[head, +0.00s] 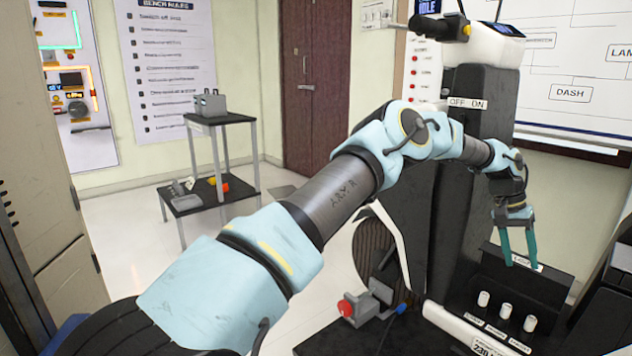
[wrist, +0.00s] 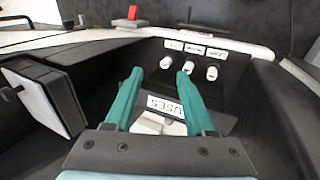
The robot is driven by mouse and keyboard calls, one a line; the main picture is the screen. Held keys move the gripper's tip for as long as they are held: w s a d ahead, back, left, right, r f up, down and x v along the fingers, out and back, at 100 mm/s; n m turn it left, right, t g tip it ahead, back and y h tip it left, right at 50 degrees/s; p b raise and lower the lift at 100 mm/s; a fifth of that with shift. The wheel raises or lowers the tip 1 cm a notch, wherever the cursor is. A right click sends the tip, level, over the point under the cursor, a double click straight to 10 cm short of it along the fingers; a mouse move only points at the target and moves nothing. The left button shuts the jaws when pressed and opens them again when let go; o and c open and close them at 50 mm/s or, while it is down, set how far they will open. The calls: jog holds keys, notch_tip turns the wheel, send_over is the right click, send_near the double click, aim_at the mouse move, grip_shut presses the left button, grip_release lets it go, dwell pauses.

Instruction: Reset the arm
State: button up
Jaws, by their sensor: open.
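My arm reaches from the lower left of the head view across to the black chassis rig (head: 480,110). My gripper (head: 520,266) has teal fingers that point down over a black panel with white cylindrical pegs (head: 506,311). The fingers are apart and nothing shows between them. In the wrist view my gripper (wrist: 160,80) is open above a label reading "USES", partly hidden by a finger. Several white pegs (wrist: 212,73) stand beyond the fingertips with small labels behind them. I cannot tell whether a fingertip touches a peg.
A red-knobbed device (head: 346,306) sits low beside the rig, left of the peg panel. A small shelf stand (head: 222,120) is at the back left. A dark red door (head: 315,85) and a whiteboard (head: 575,70) are behind. Pale floor is open between stand and rig.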

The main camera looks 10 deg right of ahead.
jog(key=w+a+r+n+t+y, duration=0.1)
jog(key=w+a+r, duration=0.15)
jog(key=a, duration=0.85)
jog(key=w+a+r+n+t, duration=0.15)
jog(key=w+a, duration=0.25)
jog(key=a, duration=0.6)
jog(key=w+a+r+n+t+y, duration=0.1)
jog(key=w+a+r, duration=0.15)
jog(key=a, duration=0.85)
jog(key=s+a+n+t, duration=0.1)
jog(key=s+a+n, duration=0.35)
jog(key=a, duration=1.05)
jog(key=s+a+n+t, duration=0.1)
jog(key=s+a+n, duration=0.1)
jog(key=s+a, duration=0.95)
jog(key=w+a+r+p, duration=0.3)
jog(key=r+p, duration=0.9)
jog(key=shift+w+r+y, duration=0.15)
jog(key=shift+r+y, duration=0.15)
jog(key=shift+r, duration=0.1)
